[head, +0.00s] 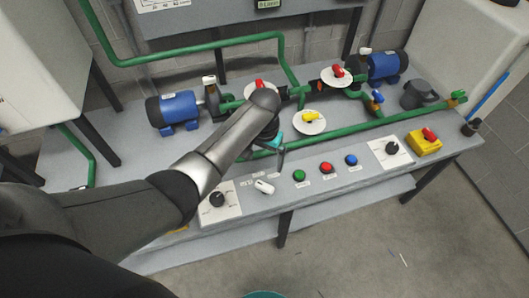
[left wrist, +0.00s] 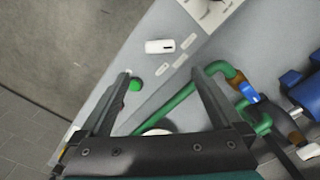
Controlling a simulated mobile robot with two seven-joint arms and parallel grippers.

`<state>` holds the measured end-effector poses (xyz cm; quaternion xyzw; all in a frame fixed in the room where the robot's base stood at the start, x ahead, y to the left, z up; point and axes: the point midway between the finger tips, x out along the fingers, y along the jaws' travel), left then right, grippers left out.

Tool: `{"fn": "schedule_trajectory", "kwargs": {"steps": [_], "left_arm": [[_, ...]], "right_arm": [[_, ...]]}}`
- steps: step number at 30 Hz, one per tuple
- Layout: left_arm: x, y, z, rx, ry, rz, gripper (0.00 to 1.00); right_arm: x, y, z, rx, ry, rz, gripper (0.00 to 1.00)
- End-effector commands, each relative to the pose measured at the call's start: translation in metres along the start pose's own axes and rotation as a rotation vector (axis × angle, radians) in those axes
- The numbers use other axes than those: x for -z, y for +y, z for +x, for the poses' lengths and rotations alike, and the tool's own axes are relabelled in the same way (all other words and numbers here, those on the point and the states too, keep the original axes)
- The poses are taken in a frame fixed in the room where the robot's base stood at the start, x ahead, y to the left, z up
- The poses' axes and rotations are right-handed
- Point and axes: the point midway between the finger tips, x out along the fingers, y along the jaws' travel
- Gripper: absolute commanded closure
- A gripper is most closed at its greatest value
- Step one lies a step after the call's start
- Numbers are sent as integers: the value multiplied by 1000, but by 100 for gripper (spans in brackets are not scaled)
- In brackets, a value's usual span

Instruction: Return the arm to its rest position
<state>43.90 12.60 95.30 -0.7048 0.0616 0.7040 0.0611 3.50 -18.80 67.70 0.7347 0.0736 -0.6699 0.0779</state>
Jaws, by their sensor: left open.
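My left arm (head: 215,150) reaches from the lower left over the bench (head: 330,205) in the head view. My left gripper (head: 279,152) points down above the bench, behind the row of buttons, and its fingers are partly hidden by the wrist. In the left wrist view the gripper (left wrist: 160,74) has its two fingers spread apart with nothing between them. A white switch (left wrist: 160,46) and a green button (left wrist: 135,85) lie on the bench beyond the fingers, apart from them. My right gripper is not in view.
Green pipes (head: 375,130), a red-handled valve (head: 338,71), a yellow-handled valve (head: 309,117) and blue motors (head: 178,108) (head: 384,66) stand around the gripper. A dial (head: 217,199), a red button (head: 326,167) and a yellow box (head: 424,142) line the front. Open floor (head: 400,240) lies before the bench.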

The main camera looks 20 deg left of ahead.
Motion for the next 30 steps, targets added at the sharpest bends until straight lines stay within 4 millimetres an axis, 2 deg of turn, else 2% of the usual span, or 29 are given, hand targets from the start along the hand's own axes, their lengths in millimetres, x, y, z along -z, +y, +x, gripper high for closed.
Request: {"fn": "schedule_trajectory", "kwargs": {"steps": [6, 23, 26, 30], "left_arm": [[0, 0, -10, 0, 0, -1, 0], [-2, 1, -9, -2, 1, 2, 0], [-12, 6, -5, -10, 12, 11, 0], [-39, 18, 2, -31, 49, 31, 0]], "right_arm": [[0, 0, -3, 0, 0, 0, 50], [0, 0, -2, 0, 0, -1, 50], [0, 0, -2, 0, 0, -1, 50], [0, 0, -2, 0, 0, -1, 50]]}}
